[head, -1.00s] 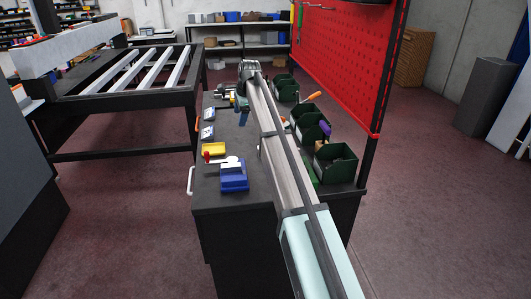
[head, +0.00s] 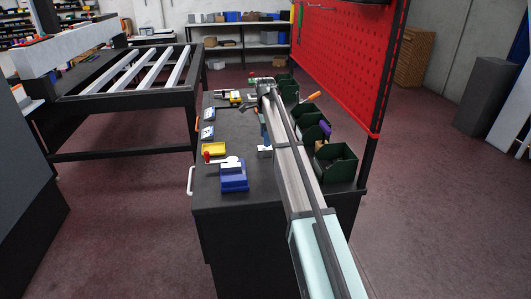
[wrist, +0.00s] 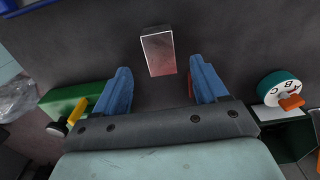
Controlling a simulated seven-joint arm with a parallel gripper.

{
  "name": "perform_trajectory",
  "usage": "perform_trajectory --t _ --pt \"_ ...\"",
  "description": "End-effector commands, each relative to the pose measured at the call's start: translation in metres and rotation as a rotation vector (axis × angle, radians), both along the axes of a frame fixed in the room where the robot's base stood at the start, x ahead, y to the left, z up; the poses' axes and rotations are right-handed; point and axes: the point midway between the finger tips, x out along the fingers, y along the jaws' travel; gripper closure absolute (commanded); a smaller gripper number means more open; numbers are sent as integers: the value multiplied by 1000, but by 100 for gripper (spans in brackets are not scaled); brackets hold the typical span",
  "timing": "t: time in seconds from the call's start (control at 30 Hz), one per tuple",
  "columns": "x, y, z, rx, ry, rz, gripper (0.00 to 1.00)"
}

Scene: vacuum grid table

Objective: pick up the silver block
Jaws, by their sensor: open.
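The silver block (wrist: 158,52) lies on the dark table in the wrist view, a small pale box shape. It also shows in the head view as a small light block (head: 265,151) left of my arm. My gripper (wrist: 160,72) has two blue fingers, open and apart. In the wrist view the block appears between the fingertip lines and just past them, with nothing held. In the head view a blue finger of my gripper (head: 264,132) shows just above the block; the other finger is hard to make out. I cannot tell the exact height gap.
Green bins (head: 335,172) line the table's right side by the red pegboard (head: 345,60). A blue device (head: 234,178) and yellow tray (head: 214,149) stand at the left front. The wrist view shows a green object (wrist: 72,100) left and a teal round dial (wrist: 279,88) right.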

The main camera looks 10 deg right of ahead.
Motion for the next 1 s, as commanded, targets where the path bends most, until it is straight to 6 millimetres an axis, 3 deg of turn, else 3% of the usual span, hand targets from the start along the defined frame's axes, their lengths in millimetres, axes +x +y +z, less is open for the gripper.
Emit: perform_trajectory --t 0.27,0.6,0.87,1.0 --pt "0 0 -16 0 -1 0 28" --pt "0 0 -57 0 0 0 28" --pt "0 0 -61 0 -1 0 28" --pt "0 0 -61 0 -1 0 39"
